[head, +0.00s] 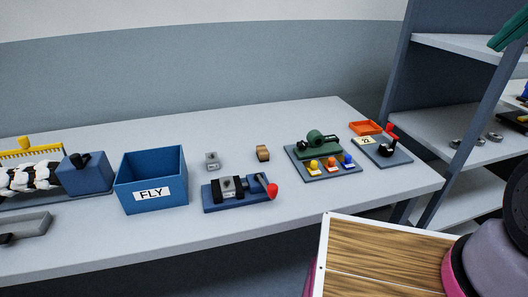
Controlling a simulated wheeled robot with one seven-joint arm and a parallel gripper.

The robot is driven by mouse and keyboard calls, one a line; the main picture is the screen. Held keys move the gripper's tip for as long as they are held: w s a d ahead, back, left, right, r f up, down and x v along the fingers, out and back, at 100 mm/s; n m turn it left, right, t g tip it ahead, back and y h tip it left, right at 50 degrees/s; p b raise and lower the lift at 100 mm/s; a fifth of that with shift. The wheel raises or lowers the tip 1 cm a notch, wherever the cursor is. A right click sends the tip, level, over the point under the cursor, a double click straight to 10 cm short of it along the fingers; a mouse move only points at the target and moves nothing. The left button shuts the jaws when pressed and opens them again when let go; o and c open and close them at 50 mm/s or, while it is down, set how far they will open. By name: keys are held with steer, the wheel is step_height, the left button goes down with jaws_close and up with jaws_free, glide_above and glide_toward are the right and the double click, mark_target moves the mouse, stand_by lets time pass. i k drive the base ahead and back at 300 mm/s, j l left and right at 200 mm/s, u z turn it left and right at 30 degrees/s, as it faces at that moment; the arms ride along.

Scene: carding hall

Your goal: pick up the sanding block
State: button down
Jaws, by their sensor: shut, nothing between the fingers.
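The sanding block (262,153) appears to be the small brown, wood-coloured block on the grey table, right of the middle. It lies flat and free, with bare table around it. It is behind the blue clamp fixture with the red knob and left of the green machine. My gripper is not in this view. Only what looks like part of my arm shows at the lower right, well away from the block.
The grey table (90,252) also bears a blue FLY bin (152,197), a small grey metal block (212,161), the blue fixture (222,197), the green machine (318,143) and an orange tray (365,127). A shelf rack (462,45) stands at right.

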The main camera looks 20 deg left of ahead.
mark_target(262, 153)
steer(key=u, duration=1.05)
